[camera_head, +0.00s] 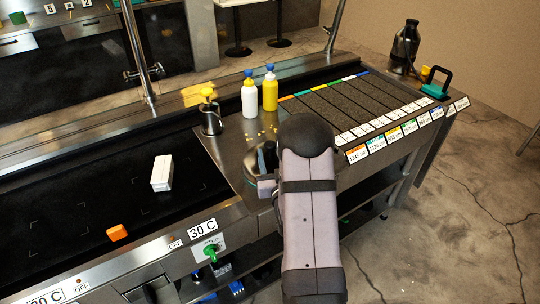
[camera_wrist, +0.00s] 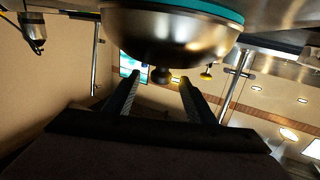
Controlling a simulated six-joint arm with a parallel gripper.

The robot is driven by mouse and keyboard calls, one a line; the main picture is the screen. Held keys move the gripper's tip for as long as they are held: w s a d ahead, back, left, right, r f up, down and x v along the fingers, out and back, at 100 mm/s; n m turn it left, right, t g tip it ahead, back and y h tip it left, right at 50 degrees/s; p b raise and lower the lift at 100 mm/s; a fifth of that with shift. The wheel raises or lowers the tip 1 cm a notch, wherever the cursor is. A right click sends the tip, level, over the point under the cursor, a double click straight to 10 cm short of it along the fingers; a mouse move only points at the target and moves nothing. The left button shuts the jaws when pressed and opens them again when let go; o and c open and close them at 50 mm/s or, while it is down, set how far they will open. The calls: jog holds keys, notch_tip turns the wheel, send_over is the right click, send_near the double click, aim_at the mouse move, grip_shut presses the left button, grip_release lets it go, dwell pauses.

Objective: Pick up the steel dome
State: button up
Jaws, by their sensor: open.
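The steel dome (camera_wrist: 170,35) fills the top middle of the wrist view, which looks upside down. It is a shiny rounded shell with a teal rim (camera_wrist: 215,12) and a small dark knob (camera_wrist: 161,75). My gripper (camera_wrist: 159,80) is open, one finger on each side of the knob in the picture. I cannot tell whether the fingers touch it or how deep the knob sits between them. In the head view my arm hides most of the gripper and the dome; only a rounded metal edge shows beside the arm.
White (camera_head: 249,94) and yellow (camera_head: 270,89) bottles stand behind my arm, with a steel pot (camera_head: 210,117) to their left. A white box (camera_head: 162,173) and an orange block (camera_head: 117,233) lie on the dark griddle. Labelled dark strips (camera_head: 350,104) lie to the right.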

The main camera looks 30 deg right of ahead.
aim_at(271, 149)
jog(key=shift+p+x, duration=0.95)
jog(key=shift+x, duration=1.35)
jog(key=shift+a, duration=0.1)
jog(key=shift+c, duration=0.3)
jog(key=c, duration=1.2)
jog(key=shift+r, duration=0.1)
jog(key=shift+r+b, duration=0.8)
jog(key=shift+r, duration=4.15)
